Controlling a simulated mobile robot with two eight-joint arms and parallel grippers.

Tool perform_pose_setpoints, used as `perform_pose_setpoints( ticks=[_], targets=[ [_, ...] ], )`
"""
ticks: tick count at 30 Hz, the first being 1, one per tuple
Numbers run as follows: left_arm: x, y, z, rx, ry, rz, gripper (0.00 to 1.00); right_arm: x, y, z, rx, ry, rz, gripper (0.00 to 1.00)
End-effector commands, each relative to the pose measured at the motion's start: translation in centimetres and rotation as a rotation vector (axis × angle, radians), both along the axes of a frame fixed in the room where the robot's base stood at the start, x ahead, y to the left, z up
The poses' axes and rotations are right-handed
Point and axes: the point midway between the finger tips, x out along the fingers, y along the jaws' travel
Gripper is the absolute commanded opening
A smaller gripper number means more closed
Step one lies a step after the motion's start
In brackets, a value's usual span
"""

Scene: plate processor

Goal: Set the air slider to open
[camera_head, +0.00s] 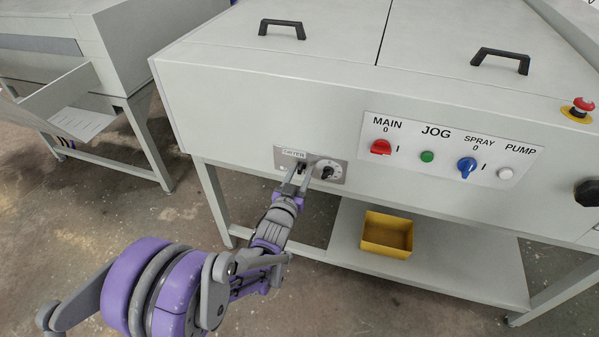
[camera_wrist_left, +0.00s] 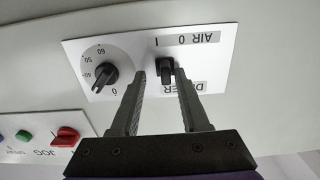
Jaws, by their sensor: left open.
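The air slider (camera_wrist_left: 167,74) is a small black knob on a light dryer panel (camera_head: 282,155). In the left wrist view, which is upside down, it sits below the "AIR 0 I" lettering, near the stretch between the 0 and the I; I cannot tell its exact setting. My left gripper (camera_head: 302,173) is at the panel, its two grey fingers apart. In the wrist view the left gripper (camera_wrist_left: 162,76) has one fingertip on each side of the slider; contact is not clear. In the head view the fingers partly hide the slider. My right gripper is not visible.
A black rotary dial (camera_head: 327,172) sits close beside the slider. Further right are a red main switch (camera_head: 381,147), a green jog button (camera_head: 427,156), a blue spray switch (camera_head: 466,166) and a white pump button (camera_head: 505,173). A yellow bin (camera_head: 387,251) stands on the lower shelf.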

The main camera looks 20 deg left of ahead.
Motion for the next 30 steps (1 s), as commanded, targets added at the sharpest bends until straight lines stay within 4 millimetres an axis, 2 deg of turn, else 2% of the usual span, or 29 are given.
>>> perform_pose_setpoints(
  ticks=[7,11,24,30],
  targets=[
    [0.0,0.2,0.0,0.000,0.000,0.002,0.45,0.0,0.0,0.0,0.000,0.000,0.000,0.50],
    [-0.8,0.2,0.0,0.000,-0.001,0.003,0.45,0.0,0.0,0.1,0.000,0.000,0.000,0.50],
    [-8.9,0.4,0.0,-0.001,0.000,0.002,0.45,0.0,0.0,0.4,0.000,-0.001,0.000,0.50],
    [-10.6,0.5,0.0,0.000,0.000,0.001,0.45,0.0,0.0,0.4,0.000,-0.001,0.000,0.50]
  ],
)
